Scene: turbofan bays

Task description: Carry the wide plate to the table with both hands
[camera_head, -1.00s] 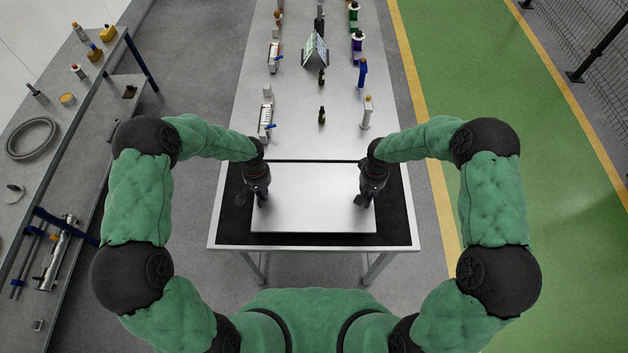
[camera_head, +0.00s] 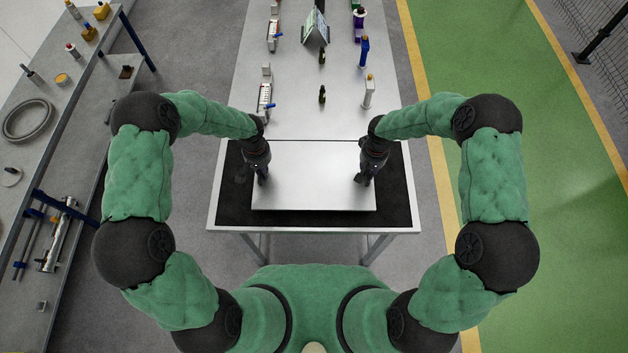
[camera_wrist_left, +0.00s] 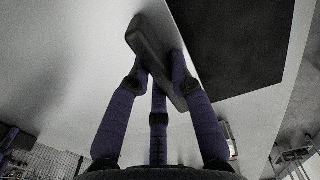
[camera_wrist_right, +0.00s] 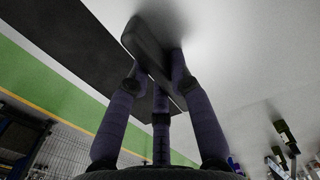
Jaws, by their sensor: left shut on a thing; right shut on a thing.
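The wide plate (camera_head: 314,185) is a pale grey rectangle over the black surface (camera_head: 398,200) of the table (camera_head: 314,229). It looks level; I cannot tell whether it touches the table. My left gripper (camera_head: 262,178) is shut on the dark bar handle at the plate's left side. In the left wrist view the handle (camera_wrist_left: 150,38) sits between the fingers. My right gripper (camera_head: 364,178) is shut on the handle at the right side, and that handle (camera_wrist_right: 146,42) shows in the right wrist view. The handles are mostly hidden in the head view.
Behind the plate, a long pale bench (camera_head: 300,115) carries bottles, small devices and a tablet stand (camera_head: 315,28). A dark bottle (camera_head: 322,94) and a white one (camera_head: 369,92) stand nearest. A side bench (camera_head: 50,150) with tools is at the left. Green floor lies right.

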